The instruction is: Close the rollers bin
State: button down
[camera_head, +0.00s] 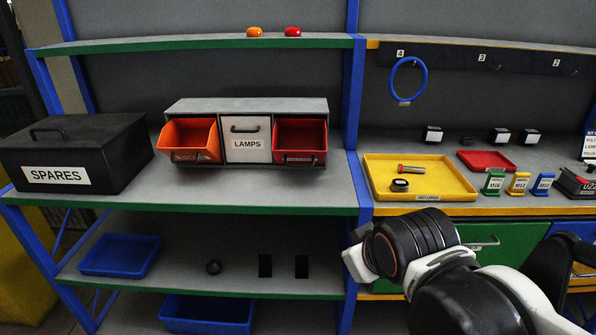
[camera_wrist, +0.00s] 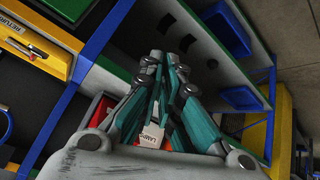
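A grey cabinet (camera_head: 250,104) on the left shelf holds three bins side by side. The orange bin (camera_head: 190,140) at its left and the red bin (camera_head: 300,141) at its right stick out, open at the top; their small front labels are too blurred to read, so I cannot tell which is the rollers bin. The middle LAMPS bin (camera_head: 246,140) sits flush. In the wrist view, the red bin (camera_wrist: 97,108) and the LAMPS front (camera_wrist: 151,136) show behind my gripper (camera_wrist: 171,52). Its teal fingers look close together, with nothing seen between them. My wrist hides them in the head view.
A black SPARES box (camera_head: 75,155) stands left of the cabinet. A blue post (camera_head: 352,110) separates it from the right bench, where a yellow tray (camera_head: 450,192) lies. Blue trays (camera_head: 120,255) sit lower. The shelf before the bins is clear.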

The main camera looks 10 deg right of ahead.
jog(key=w+a+r+n+t+h+p, duration=0.1)
jog(key=w+a+n+t+h+p, duration=0.15)
jog(key=w+n, duration=1.1)
jog(key=w+a+n+t+h+p, duration=0.1)
jog(key=w+a+n+t+p, duration=0.25)
jog(key=w+n, duration=0.95)
jog(key=w+d+n+b, duration=0.1)
jog(key=w+f+n, duration=0.1)
jog(key=w, duration=0.1)
jog(key=w+d+f+n+b, duration=0.1)
jog(key=w, duration=0.1)
jog(key=shift+w+d+f+y+b, duration=0.15)
jog(key=shift+d+f+y+b, duration=0.05)
jog(key=shift+d+y+b, duration=0.1)
jog(key=shift+w, duration=0.1)
jog(key=shift+r, duration=0.1)
